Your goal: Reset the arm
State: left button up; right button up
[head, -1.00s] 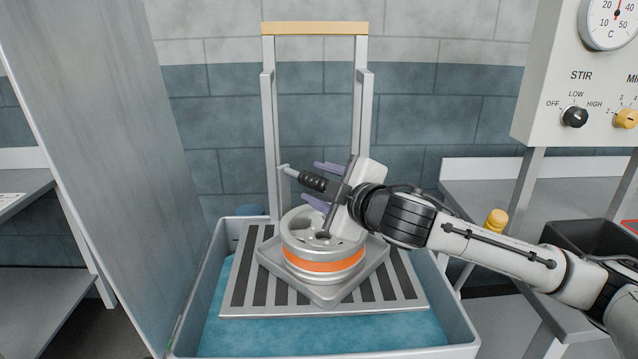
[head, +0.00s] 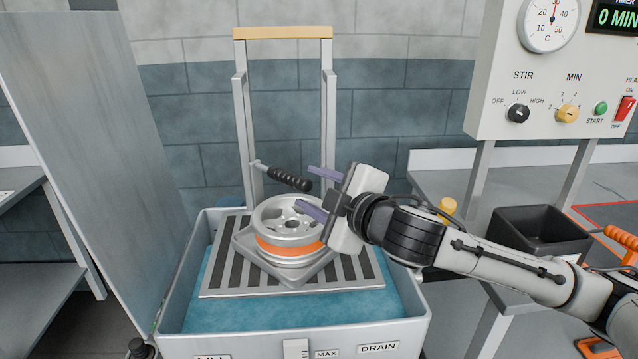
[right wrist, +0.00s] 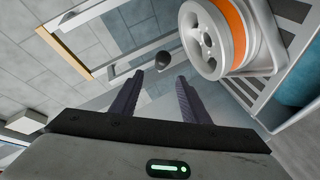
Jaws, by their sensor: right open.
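My right gripper (head: 314,191) is open and empty, its two purple fingers apart. In the head view it is above and right of the wheel, just right of a black-gripped handle (head: 290,179) on the metal frame (head: 330,110). The right wrist view shows both fingers (right wrist: 155,95) with nothing between them and the handle's dark end (right wrist: 163,60) beyond their tips. The silver wheel with an orange band (head: 290,243) lies on a grey plate on the slatted rack (head: 222,283). The wheel also shows in the right wrist view (right wrist: 205,42). My left gripper is in neither view.
The rack sits in a tank (head: 290,345) of blue liquid. A tall grey panel (head: 90,160) stands at left. At right are a control box (head: 545,70) with dial and knobs, a black bin (head: 540,232), a yellow-capped item (head: 447,207) and an orange-handled tool (head: 620,238).

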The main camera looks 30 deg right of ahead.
jog(key=s+a+f+m+g, duration=0.1)
jog(key=s+f, duration=0.1)
jog(key=f, duration=0.3)
jog(key=s+a+f+m+g, duration=0.1)
jog(key=s+a+f+g, duration=0.1)
jog(key=f, duration=0.3)
jog(key=s+a+f+m+g, duration=0.1)
jog(key=s+a+f, duration=0.1)
jog(key=s+f, duration=0.2)
jog(key=shift+s+a+f+m, duration=0.1)
jog(key=shift+a+f+m, duration=0.05)
jog(key=shift+f, duration=0.4)
jog(key=shift+s+a+f+m, duration=0.1)
jog(key=shift+f+m, duration=0.05)
jog(key=shift+f, duration=0.35)
jog(key=s+a+f+m+g, duration=0.2)
jog(key=s+f+m+g, duration=0.15)
jog(key=s+f, duration=0.6)
jog(key=s+a+f+m+g, duration=0.1)
jog(key=s+f+m+g, duration=0.35)
jog(key=s, duration=0.85)
jog(key=w+a+f+n+t+y, duration=0.1)
jog(key=w+a+f+t, duration=0.1)
jog(key=f, duration=0.4)
jog(key=w+a+f+n+t+y, duration=0.1)
jog(key=w+a+f+t, duration=0.1)
jog(key=f, duration=0.5)
jog(key=shift+a+f+t+y, duration=0.2)
jog(key=shift+a+t+y, duration=0.1)
jog(key=shift+a+t, duration=0.25)
